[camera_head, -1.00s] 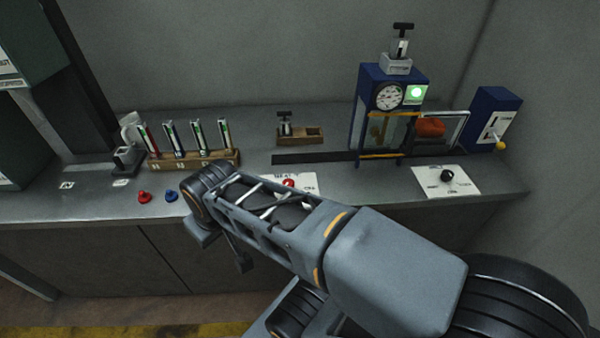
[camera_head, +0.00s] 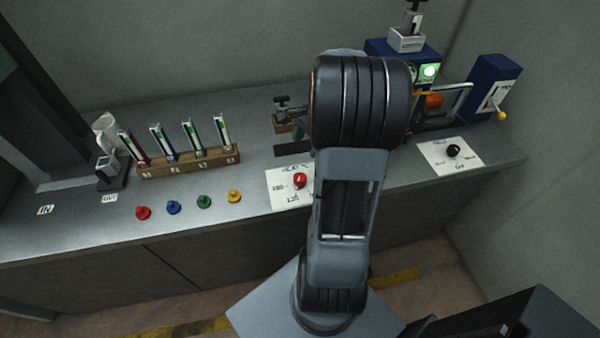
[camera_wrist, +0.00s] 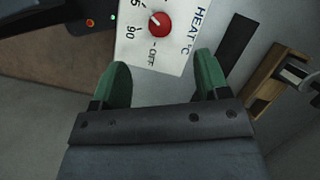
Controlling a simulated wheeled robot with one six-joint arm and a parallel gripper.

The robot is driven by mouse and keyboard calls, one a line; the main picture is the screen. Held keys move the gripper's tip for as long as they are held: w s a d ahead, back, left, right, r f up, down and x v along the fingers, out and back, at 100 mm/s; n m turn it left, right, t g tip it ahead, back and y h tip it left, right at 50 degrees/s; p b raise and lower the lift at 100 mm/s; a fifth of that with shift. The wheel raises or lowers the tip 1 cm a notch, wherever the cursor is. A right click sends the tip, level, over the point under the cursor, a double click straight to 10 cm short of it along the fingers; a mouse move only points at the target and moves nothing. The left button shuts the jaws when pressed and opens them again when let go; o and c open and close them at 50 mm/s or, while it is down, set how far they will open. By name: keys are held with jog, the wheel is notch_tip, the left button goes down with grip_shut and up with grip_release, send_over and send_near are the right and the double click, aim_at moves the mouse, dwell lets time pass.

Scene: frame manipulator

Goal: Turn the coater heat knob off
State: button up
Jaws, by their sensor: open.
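The red heat knob (camera_head: 300,180) sits on a white card (camera_head: 277,203) on the counter, just left of my arm. In the wrist view the knob (camera_wrist: 160,24) is at the top, on a card marked HEAT °C. Its white pointer line aims up-left, toward a partly cut-off number ending in 5, and OFF is printed below the knob. My gripper (camera_wrist: 161,64) is open and empty; its two green fingers are spread below the knob in the picture, apart from it. In the head view the arm mostly hides the gripper.
A black knob (camera_head: 453,151) on another white card stands to the right. A blue machine (camera_head: 404,50) is partly hidden behind my arm.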

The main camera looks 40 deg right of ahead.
aim_at(300, 176)
jog(key=f, duration=0.4)
jog(key=a+f+m, duration=0.1)
jog(key=f, duration=0.4)
jog(key=a+f+m+p, duration=0.1)
jog(key=f, duration=0.4)
jog(key=shift+w+a+y, duration=0.1)
jog(key=shift+w+y, duration=0.15)
jog(key=shift+y, duration=0.05)
jog(key=shift+c, duration=0.3)
